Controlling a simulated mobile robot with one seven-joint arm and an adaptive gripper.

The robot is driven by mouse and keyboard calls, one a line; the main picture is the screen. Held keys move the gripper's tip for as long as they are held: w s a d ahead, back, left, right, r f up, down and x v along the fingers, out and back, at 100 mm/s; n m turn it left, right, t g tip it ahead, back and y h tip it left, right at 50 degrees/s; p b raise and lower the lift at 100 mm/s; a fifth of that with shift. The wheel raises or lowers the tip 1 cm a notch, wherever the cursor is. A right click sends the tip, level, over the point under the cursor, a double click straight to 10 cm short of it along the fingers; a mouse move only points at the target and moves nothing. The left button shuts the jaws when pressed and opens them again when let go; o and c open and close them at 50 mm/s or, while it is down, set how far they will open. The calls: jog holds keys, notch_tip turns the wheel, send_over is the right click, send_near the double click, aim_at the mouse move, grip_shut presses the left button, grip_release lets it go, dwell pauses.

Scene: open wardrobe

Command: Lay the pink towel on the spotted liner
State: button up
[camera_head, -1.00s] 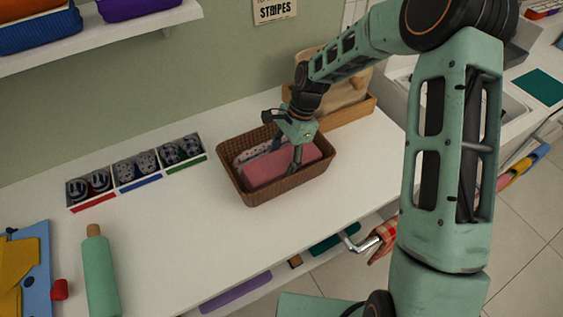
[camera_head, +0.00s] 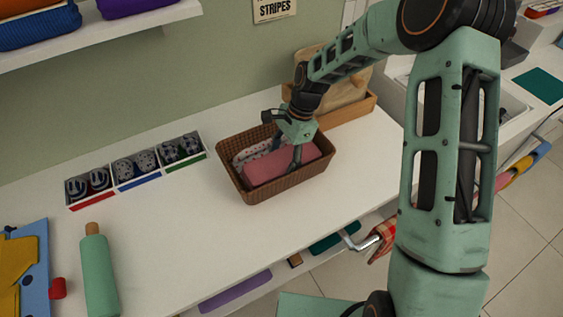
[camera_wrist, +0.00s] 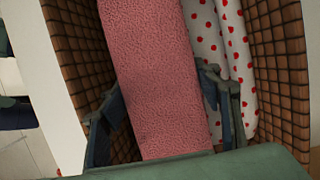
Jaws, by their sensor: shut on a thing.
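The pink towel (camera_head: 284,165) lies folded in a brown woven basket (camera_head: 262,193) on the white counter. It also shows in the wrist view (camera_wrist: 155,75), long and flat, running between my fingers. My gripper (camera_head: 297,160) reaches down into the basket and is shut on the towel, one finger on each side (camera_wrist: 165,110). A white liner with red spots (camera_wrist: 215,35) lies in the basket beside the towel. In the head view the spotted liner (camera_head: 250,150) shows along the basket's back left. Whether liner lies under the towel is hidden.
A divided tray (camera_head: 139,183) with several patterned rolled items stands left of the basket. A wooden box (camera_head: 345,112) with a tan bag stands behind right. A green bottle-like roller (camera_head: 97,275) lies front left. Counter between is clear.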

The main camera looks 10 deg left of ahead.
jog(key=shift+s+d+f, duration=0.1)
jog(key=shift+s+f, duration=0.1)
jog(key=shift+f, duration=0.1)
jog(key=o, duration=1.3)
jog(key=shift+w+f, duration=0.1)
jog(key=shift+w+r, duration=0.1)
jog(key=shift+r, duration=0.15)
jog(key=shift+c, duration=0.4)
jog(key=shift+r, duration=0.2)
notch_tip(320, 180, up, 9)
jog(key=p, duration=0.6)
jog(key=shift+f, duration=0.2)
jog(key=shift+f, duration=0.1)
